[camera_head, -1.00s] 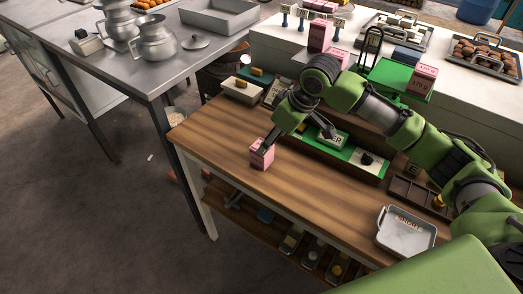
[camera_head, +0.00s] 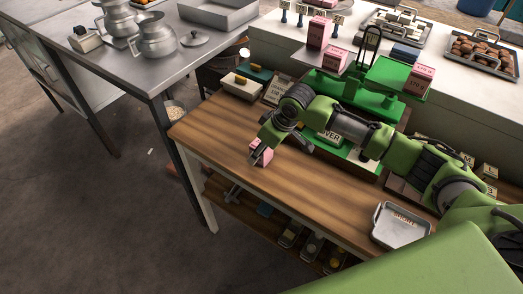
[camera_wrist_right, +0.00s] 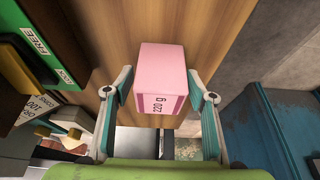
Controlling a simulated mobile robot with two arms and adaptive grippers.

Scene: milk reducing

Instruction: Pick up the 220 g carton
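The pink 220 g carton (camera_head: 266,148) stands on the wooden table near its left front edge, partly hidden by my right gripper in the head view. In the right wrist view the carton (camera_wrist_right: 162,75) shows its pink top and the "220 g" label on the side facing the camera. My right gripper (camera_wrist_right: 164,88) is open, with one finger on either side of the carton. A gap shows at the left finger; whether the right finger touches the carton I cannot tell. The same gripper (camera_head: 259,156) also shows in the head view. My left gripper is out of view.
A green scale (camera_head: 350,95) stands behind my right arm, with pink cartons (camera_head: 418,78) marked 170 g on its right pan. A metal tray (camera_head: 400,226) lies at the table's front right. The table between the tray and carton is clear.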

